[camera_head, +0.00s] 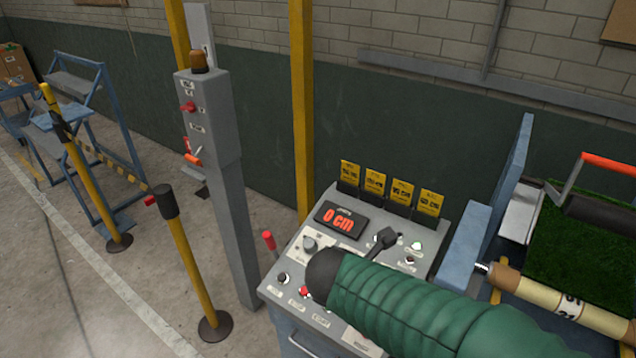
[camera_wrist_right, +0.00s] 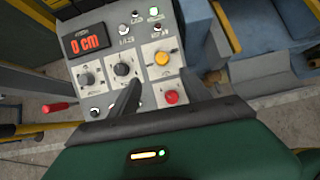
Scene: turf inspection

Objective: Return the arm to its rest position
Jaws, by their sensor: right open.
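My right arm in its green sleeve reaches in from the lower right of the head view, over the grey control panel (camera_head: 322,318). My right gripper (camera_head: 381,242) shows as a dark finger above the panel's upper right part; the sleeve hides much of it. In the wrist view my right gripper (camera_wrist_right: 175,86) is open and empty, its dark fingers spread over the panel face, near a red button (camera_wrist_right: 171,97) and a yellow button (camera_wrist_right: 162,58). The display (camera_head: 341,219) reads 0 cm. My left gripper is not in view.
Several yellow tags (camera_head: 374,183) stand along the panel's back edge. A grey post (camera_head: 211,125) with an orange beacon and a yellow-black barrier post (camera_head: 190,262) stand left. A turf roller machine (camera_head: 560,300) is at right.

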